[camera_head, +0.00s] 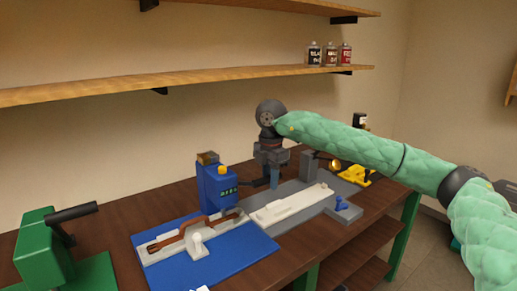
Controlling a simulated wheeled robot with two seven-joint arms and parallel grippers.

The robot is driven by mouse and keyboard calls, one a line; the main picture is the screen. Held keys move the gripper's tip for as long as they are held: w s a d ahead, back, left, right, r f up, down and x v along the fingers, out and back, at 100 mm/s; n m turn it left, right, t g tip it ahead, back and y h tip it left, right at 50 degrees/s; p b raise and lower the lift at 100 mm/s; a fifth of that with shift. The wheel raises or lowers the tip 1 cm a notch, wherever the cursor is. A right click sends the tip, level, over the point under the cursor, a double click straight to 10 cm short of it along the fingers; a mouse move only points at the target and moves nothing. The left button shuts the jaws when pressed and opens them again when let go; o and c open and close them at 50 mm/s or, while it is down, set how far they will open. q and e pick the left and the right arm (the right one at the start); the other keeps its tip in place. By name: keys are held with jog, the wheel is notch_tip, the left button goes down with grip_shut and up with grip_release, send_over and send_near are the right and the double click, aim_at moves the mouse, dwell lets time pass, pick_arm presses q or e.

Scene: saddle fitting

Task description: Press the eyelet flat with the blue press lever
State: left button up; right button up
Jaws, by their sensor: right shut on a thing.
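The blue press (213,187) stands on the table left of the middle, with a yellow knob and a row of green marks on it. Its dark lever (257,183) sticks out to the right. My right gripper (273,182) points down and is shut at the outer end of the lever; the grip itself is small and partly hidden. A brown strap (189,234) lies on a pale fixture (160,252) in front of the press, its right end at the press foot. The eyelet is too small to make out. My left gripper is not in view.
A blue mat (235,259) lies under the fixture. A grey base with a white bar (290,206) lies to the right. A green device with a black handle (45,245) stands at the left, and a yellow tool (355,174) at the right. Wooden shelves (190,84) hang above.

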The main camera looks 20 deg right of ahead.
jog(key=w+a+r+p, duration=0.2)
jog(key=w+r, duration=0.2)
jog(key=r, duration=0.2)
jog(key=shift+w, duration=0.35)
jog(key=o, duration=0.4)
jog(key=shift+w+r, duration=0.55)
jog(key=shift+c, duration=0.2)
dwell(0.5)
jog(key=shift+p, duration=0.3)
jog(key=shift+c, duration=0.2)
jog(key=o, duration=0.4)
jog(key=shift+o, duration=0.2)
jog(key=shift+w+a, duration=0.1)
jog(key=shift+a, duration=0.05)
jog(key=shift+f, duration=0.1)
